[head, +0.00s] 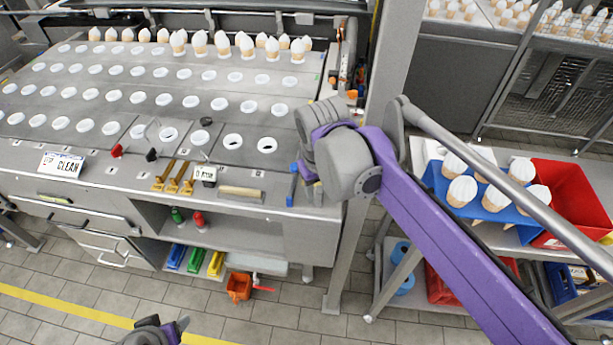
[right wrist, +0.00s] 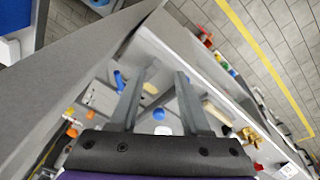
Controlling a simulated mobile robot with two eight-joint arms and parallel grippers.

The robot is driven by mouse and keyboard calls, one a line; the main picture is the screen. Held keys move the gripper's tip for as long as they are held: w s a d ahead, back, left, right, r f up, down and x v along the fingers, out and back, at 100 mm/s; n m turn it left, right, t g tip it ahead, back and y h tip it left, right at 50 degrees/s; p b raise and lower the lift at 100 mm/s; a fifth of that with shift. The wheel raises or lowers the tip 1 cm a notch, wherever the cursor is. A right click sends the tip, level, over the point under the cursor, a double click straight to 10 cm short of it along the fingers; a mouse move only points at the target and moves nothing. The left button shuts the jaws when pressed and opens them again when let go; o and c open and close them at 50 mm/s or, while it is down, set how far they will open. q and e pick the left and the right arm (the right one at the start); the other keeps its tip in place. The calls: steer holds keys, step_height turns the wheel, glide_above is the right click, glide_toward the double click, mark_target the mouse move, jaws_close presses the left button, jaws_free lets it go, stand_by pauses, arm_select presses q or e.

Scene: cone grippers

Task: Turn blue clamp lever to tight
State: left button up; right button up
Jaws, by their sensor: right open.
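A blue clamp lever (head: 292,187) is at the right front corner of the machine's deck, partly covered by my right wrist in the head view. In the right wrist view a blue handle (right wrist: 118,80) shows just left of the left finger. A round blue knob (right wrist: 159,114) shows between the fingers; I cannot tell whether it belongs to the same lever. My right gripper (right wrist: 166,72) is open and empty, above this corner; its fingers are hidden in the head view. Only a grey and purple part of my left arm shows at the bottom of the head view.
A wooden bar (head: 241,192), brass pieces (head: 172,180) and a CLEAN sign (head: 61,165) lie along the deck's front edge. A grey post (head: 388,60) stands right of the deck. A cart with a blue tray (head: 478,202) and red bin (head: 572,190) is at the right.

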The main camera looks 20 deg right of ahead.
steer(key=shift+w+d+r+g+h+b, duration=0.85)
steer(key=shift+w+d+g, duration=2.25)
steer(key=shift+w, duration=3.25)
arm_select(q)
steer(key=f, duration=0.1)
steer(key=f+b, duration=0.1)
steer(key=f, duration=0.1)
steer(key=s+d+f+b, duration=0.1)
steer(key=shift+f, duration=0.35)
arm_select(e)
steer(key=x, duration=1)
steer(key=shift+w, duration=0.1)
steer(key=shift+c, duration=0.2)
jaws_close()
